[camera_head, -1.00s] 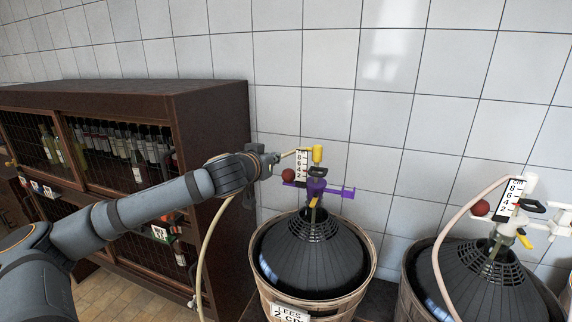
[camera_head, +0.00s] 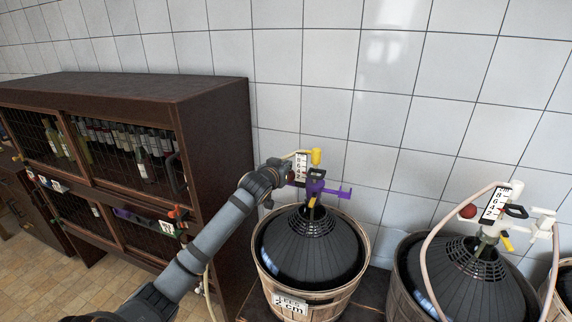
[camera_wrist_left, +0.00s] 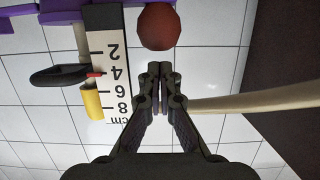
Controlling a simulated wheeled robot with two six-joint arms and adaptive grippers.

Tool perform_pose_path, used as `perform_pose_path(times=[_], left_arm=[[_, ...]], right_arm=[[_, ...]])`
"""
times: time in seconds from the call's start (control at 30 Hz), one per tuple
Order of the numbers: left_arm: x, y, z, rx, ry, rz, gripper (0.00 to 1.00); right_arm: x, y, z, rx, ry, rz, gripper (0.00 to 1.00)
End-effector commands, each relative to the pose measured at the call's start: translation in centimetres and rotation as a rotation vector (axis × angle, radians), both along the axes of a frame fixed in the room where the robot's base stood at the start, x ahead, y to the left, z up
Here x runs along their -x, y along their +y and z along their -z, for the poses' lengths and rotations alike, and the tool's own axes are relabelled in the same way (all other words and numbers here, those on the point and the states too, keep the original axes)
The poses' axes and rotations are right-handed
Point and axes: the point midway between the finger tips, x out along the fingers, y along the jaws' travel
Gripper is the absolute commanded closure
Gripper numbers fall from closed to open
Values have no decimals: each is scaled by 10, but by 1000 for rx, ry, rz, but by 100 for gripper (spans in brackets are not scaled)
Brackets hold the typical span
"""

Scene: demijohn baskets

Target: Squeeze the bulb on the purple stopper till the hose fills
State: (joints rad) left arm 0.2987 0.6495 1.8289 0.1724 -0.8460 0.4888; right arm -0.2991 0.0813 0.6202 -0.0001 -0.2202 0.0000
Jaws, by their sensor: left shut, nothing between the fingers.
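The purple stopper (camera_head: 314,187) sits in the neck of the middle demijohn (camera_head: 310,245), with a yellow-topped tube and a white scale beside it. In the left wrist view the red bulb (camera_wrist_left: 159,26) hangs by the purple part (camera_wrist_left: 64,17), next to the scale (camera_wrist_left: 108,68). My left gripper (camera_wrist_left: 160,72) is shut and empty, its tips just short of the bulb in that picture; I cannot tell whether they touch. In the head view the left gripper (camera_head: 284,171) covers most of the bulb. A pale hose (camera_wrist_left: 240,102) passes behind the fingers. My right gripper is out of view.
A second demijohn (camera_head: 465,280) with a white stopper (camera_head: 492,230), its own red bulb (camera_head: 467,211) and pink hose stands to the right. A dark wooden bottle cabinet (camera_head: 215,130) stands at left. The tiled wall (camera_head: 400,100) is close behind.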

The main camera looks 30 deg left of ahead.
Motion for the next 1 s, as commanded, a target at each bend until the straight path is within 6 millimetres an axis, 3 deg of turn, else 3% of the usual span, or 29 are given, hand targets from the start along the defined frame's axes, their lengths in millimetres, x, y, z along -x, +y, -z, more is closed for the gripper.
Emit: perform_pose_path(times=[0.47, 0.67, 1.0], left_arm=[[0, 0, 10, 0, -1, 0, 100], [0, 0, 31, 1, 0, 0, 100], [0, 1, 28, 2, 3, -1, 100]], right_arm=[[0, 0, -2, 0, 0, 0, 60], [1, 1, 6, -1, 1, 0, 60], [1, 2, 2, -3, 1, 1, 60]])
